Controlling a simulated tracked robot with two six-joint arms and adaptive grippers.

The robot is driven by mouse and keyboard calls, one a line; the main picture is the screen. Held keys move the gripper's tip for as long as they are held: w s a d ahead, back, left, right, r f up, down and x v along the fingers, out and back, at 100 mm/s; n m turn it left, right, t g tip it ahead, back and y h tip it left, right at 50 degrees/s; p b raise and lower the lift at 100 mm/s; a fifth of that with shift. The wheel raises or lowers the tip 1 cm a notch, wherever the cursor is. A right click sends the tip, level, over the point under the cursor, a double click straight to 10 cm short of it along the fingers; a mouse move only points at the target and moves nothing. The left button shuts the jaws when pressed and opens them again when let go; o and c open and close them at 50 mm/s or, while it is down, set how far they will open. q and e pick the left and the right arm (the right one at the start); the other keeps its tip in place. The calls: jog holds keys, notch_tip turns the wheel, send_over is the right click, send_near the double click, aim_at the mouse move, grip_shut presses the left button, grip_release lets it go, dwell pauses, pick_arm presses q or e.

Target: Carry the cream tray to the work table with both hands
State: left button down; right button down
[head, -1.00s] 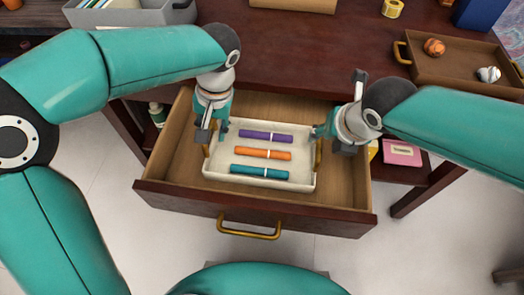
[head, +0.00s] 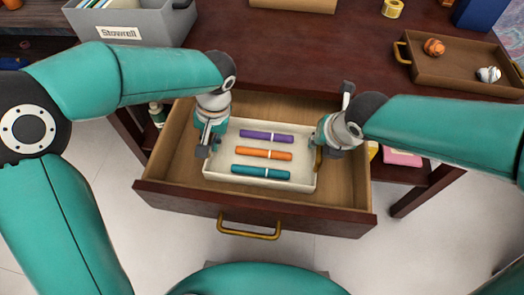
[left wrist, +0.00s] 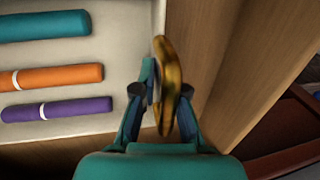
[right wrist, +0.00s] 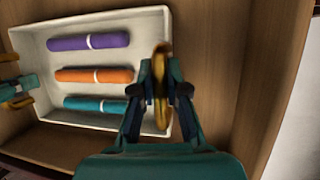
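The cream tray (head: 222,128) sits inside the pulled-out wooden drawer. Purple (head: 266,136), orange (head: 263,153) and teal (head: 261,172) cylinders lie in it, each with a pale band. It has a gold handle at each short end. My left gripper (head: 210,148) is at the tray's left end; the left wrist view shows its fingers closed around a gold handle (left wrist: 170,85). My right gripper (head: 324,146) is at the right end; the right wrist view shows its fingers closed around the other handle (right wrist: 161,90). The fingers partly hide both handles.
The drawer (head: 347,185) surrounds the tray with low wooden walls; its front has a gold pull (head: 249,234). The desk's middle is clear.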

pick_arm(q)
jog(key=shift+d+r, duration=0.1)
pick_arm(e)
jog(key=shift+a+r, duration=0.1)
jog(key=shift+r, duration=0.1)
